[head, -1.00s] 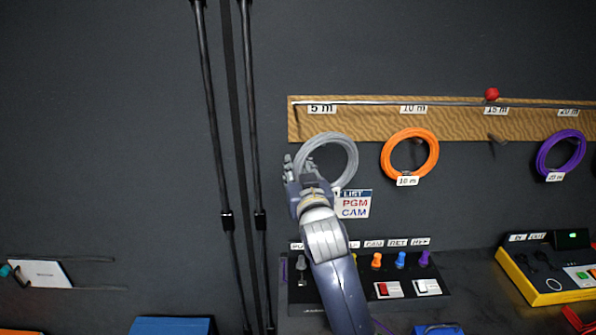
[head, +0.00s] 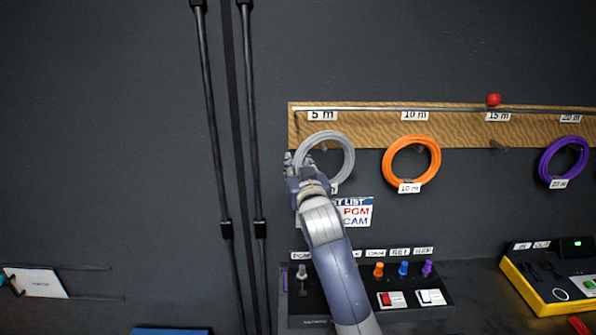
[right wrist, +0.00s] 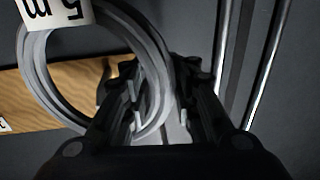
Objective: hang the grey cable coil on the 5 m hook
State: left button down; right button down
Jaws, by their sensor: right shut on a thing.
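The grey cable coil (head: 349,160) is upright in front of the wall, just below the 5 m label (head: 322,115). My right gripper (head: 302,168) is shut on the coil's lower left side. In the right wrist view the coil (right wrist: 152,52) passes between the fingers (right wrist: 158,105), and its white 5 m tag (right wrist: 58,12) shows at the top. The 5 m hook (head: 323,148) shows as a small dark peg within the ring's opening. I cannot tell whether the coil is around the peg or in front of it. My left gripper is not seen.
An orange coil (head: 436,160) and a purple coil (head: 543,165) hang to the right along the wooden board (head: 455,125). A sign (head: 355,211) is behind my right wrist. A switch panel (head: 365,300) lies below. Dark vertical poles (head: 252,120) stand left of the gripper.

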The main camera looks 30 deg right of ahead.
jog(key=w+d+b, duration=0.1)
jog(key=w+f, duration=0.1)
jog(key=w, duration=0.1)
jog(key=w+d+f+b, duration=0.1)
jog(key=shift+w+d+f+b, duration=0.15)
jog(key=shift+w+d+b, duration=0.05)
jog(key=shift+d+b, duration=0.15)
dwell(0.5)
jog(key=shift+f, duration=0.1)
dwell(0.6)
jog(key=c, duration=1.2)
grip_release()
jog(key=v, duration=1.2)
